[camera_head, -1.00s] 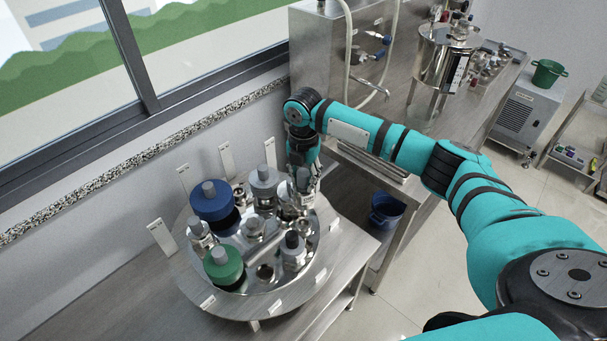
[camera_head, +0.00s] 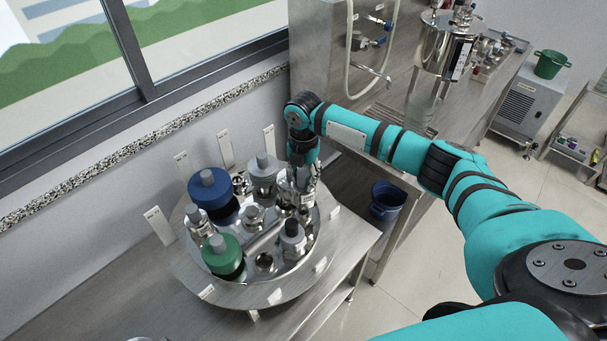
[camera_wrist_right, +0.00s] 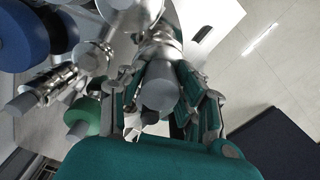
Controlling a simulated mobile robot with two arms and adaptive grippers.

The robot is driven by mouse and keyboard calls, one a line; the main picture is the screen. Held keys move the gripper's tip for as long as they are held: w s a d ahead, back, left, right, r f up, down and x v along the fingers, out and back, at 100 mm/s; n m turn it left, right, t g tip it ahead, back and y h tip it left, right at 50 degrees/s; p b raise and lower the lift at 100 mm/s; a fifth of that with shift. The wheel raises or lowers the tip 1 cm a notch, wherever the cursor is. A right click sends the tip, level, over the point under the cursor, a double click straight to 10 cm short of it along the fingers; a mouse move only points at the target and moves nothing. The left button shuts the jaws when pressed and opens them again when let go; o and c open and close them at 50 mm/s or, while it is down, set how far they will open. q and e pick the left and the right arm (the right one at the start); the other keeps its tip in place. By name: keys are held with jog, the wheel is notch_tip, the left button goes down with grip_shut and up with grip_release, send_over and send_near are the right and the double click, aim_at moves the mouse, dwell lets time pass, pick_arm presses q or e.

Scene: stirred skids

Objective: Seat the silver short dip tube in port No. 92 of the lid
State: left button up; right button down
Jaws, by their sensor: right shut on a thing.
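The lid (camera_head: 228,290) is a round steel disc on a bench, with fittings standing in several of its ports. My right gripper (camera_head: 303,187) is at the lid's right rear side, pointing down. It is shut on a silver piece with a grey cylindrical top, apparently the silver short dip tube; this top (camera_wrist_right: 160,88) shows between the fingers in the right wrist view. The piece's lower end is hidden, so I cannot tell whether it sits in a port. White label plates stand around the lid, but their numbers are unreadable, so port No. 92 cannot be picked out. My left gripper is not in view.
A blue-capped fitting (camera_head: 209,188) and a green-capped fitting (camera_head: 223,253) stand on the left of the lid. Grey-topped fittings (camera_head: 263,172) crowd close to the gripper. A small open-looking port (camera_head: 264,262) is at the front. A blue bucket (camera_head: 387,201) is below, right of the bench.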

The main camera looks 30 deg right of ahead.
jog(key=shift+f+b, duration=0.95)
jog(key=shift+f, duration=1.25)
jog(key=shift+f+b, duration=0.85)
jog(key=shift+f, duration=0.65)
jog(key=c, duration=0.8)
grip_release()
jog(key=shift+c, duration=0.2)
jog(key=shift+r, duration=0.1)
notch_tip(320, 180, up, 12)
jog(key=shift+f, duration=0.1)
